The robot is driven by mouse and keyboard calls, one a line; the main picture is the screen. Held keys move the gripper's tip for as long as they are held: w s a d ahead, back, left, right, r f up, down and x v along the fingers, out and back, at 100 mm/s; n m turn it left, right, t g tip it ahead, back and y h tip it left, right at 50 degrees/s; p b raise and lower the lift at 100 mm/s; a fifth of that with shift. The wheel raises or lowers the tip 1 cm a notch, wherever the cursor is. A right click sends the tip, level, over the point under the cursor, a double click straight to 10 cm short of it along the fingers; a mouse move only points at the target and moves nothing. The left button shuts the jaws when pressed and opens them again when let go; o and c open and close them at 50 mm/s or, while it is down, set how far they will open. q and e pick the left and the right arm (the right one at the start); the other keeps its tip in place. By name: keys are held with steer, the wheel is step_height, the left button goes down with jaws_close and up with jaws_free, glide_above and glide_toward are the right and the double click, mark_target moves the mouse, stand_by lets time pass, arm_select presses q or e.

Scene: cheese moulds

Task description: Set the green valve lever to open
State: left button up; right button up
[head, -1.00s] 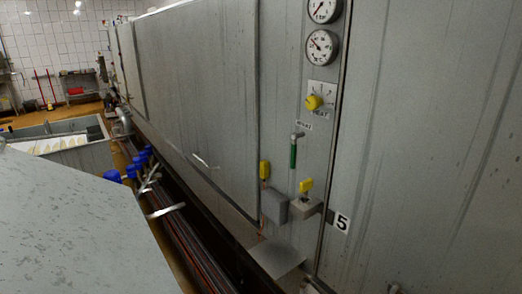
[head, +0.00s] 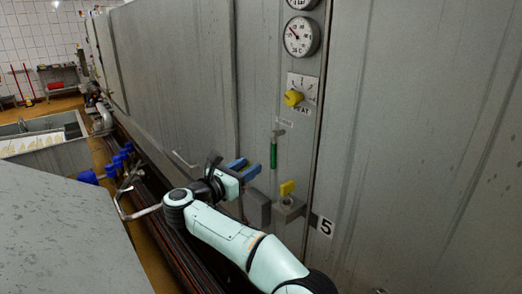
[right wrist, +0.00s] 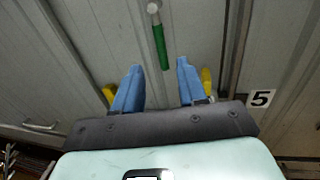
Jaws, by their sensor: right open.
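The green valve lever (head: 273,153) hangs straight down from its pivot on the grey metal wall, below a small label. In the right wrist view the green lever (right wrist: 160,47) shows ahead of and between the blue fingertips, apart from them. My right gripper (head: 241,168) is open and empty, just left of the lever and slightly below it in the head view. It also shows in the right wrist view (right wrist: 160,70), with its two blue fingers spread. My left gripper is in neither view.
A yellow heat knob (head: 293,98) and a round gauge (head: 301,37) are above the lever. A yellow handle (head: 287,188) on a grey box is below it. Blue-capped valves (head: 120,160) line the left. The wall right of the number 5 sign (head: 326,226) is mostly bare.

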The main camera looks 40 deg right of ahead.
mark_target(273, 152)
steer(key=p+x, duration=0.3)
steer(key=x, duration=0.8)
steer(key=shift+w+d+r, duration=0.1)
steer(key=shift+w+d+p, duration=0.2)
steer(key=shift+d+p, duration=0.2)
steer(key=shift+d, duration=0.25)
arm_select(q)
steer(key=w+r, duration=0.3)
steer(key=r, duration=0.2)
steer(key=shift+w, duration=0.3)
arm_select(e)
steer(key=shift+s, duration=0.1)
jaws_close()
